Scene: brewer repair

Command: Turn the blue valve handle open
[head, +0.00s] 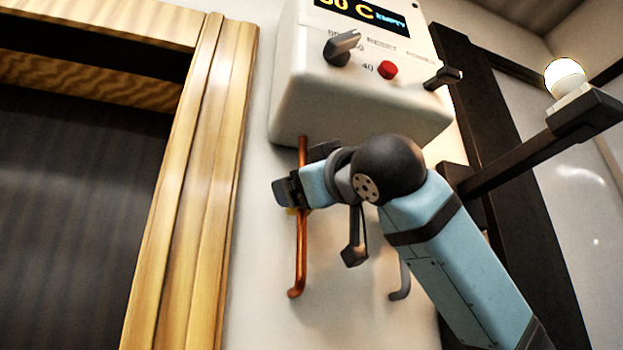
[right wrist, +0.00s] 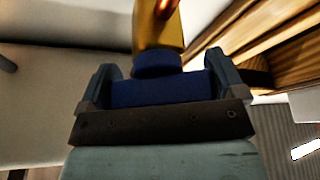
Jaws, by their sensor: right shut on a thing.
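The blue valve handle (right wrist: 160,93) fills the space between the two fingers of my right gripper (right wrist: 162,85) in the right wrist view. The fingers are shut on its two sides. Its brass valve body (right wrist: 158,32) rises just beyond it. In the head view my right gripper (head: 287,191) is at the copper pipe (head: 299,255) below the white boiler box, and it hides the handle there. Only a small bit of brass shows under the fingers. My left gripper is not in view.
The white boiler box (head: 300,105) with a display, a red button (head: 388,69) and dark knobs hangs above my wrist. A wooden frame (head: 200,190) stands to the left. A grey pipe (head: 402,280) and a dark bracket with a white bulb (head: 564,76) are to the right.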

